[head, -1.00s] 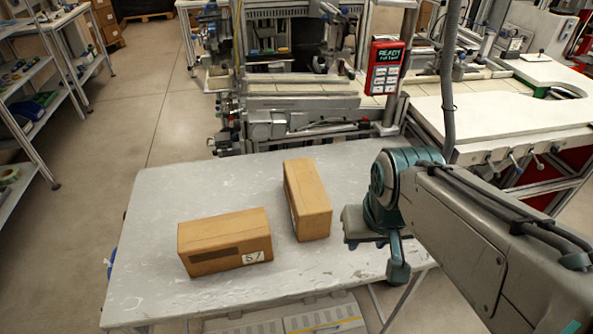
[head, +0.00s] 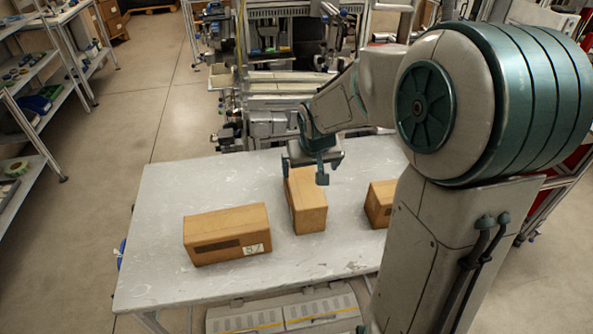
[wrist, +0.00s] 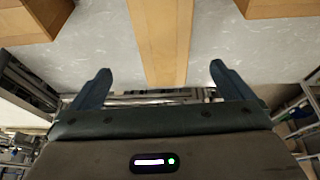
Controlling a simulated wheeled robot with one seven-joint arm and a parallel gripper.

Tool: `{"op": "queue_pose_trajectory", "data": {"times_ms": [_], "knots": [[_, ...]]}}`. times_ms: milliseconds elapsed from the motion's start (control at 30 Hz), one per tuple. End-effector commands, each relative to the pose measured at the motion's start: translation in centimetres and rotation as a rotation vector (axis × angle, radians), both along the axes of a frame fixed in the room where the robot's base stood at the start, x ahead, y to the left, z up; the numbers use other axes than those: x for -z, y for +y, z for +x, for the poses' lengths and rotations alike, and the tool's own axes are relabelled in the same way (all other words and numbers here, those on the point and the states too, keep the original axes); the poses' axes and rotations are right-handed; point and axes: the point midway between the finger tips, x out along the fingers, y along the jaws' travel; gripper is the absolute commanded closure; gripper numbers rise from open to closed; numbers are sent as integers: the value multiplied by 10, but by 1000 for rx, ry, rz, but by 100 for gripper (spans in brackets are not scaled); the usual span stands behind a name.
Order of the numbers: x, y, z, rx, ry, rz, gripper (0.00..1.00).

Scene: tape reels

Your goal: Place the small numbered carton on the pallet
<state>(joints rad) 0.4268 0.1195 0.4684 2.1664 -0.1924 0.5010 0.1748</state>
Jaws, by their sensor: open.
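A brown carton (head: 222,224) with a white number label, seemingly 57, lies on the left of the grey table (head: 165,205). A second carton (head: 308,208) stands lengthwise at the table's middle. A third carton (head: 379,203) is at the right, partly hidden by my arm. My gripper (head: 304,174) is open at the far end of the middle carton, one finger to each side. In the wrist view the middle carton (wrist: 161,40) shows between the spread fingers. Contact cannot be told. A wooden pallet edge (head: 152,9) shows far back on the floor.
A machine bench (head: 285,100) stands close behind the table. Shelving (head: 45,115) is at the far left, with clear floor (head: 165,120) between. My arm covers the right side. The table's front left is bare.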

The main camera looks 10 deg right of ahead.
Motion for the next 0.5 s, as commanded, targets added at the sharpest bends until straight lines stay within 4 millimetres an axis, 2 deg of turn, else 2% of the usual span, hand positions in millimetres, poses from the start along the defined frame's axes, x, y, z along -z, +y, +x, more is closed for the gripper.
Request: {"op": "queue_pose_trajectory", "data": {"times_ms": [100,267,500], "knots": [[3,1,14,0,-11,24,0],[17,2,23,-1,-15,32,0],[58,2,38,-2,-14,32,0]]}}
